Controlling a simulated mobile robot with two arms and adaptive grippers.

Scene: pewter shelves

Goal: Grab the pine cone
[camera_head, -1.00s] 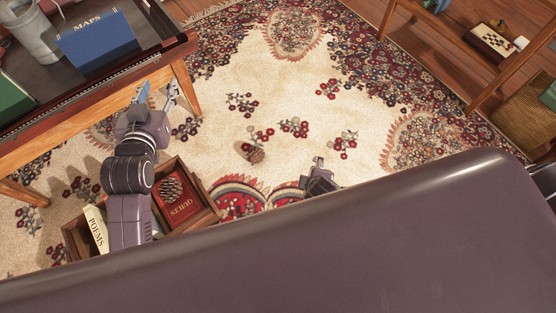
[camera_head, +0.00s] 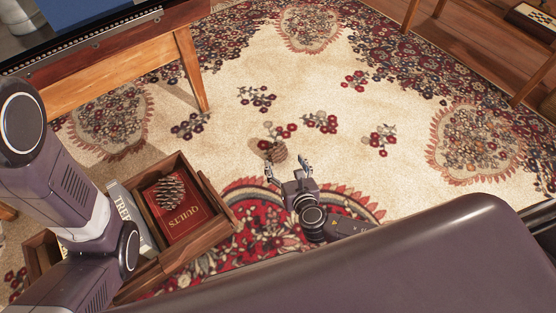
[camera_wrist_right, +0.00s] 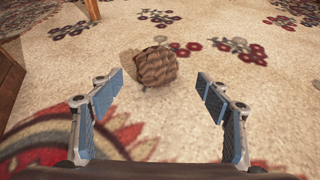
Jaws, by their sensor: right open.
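A brown pine cone (camera_head: 278,151) lies on the cream part of the patterned rug. In the right wrist view the pine cone (camera_wrist_right: 156,67) is ahead of the two fingers, near the middle. My right gripper (camera_head: 289,167) is open and empty, low over the rug just short of the cone. In the wrist view the right gripper (camera_wrist_right: 160,92) shows its blue finger pads spread apart.
A wooden desk (camera_head: 115,65) with a leg is at the upper left. The rug (camera_head: 330,85) beyond the cone is clear.

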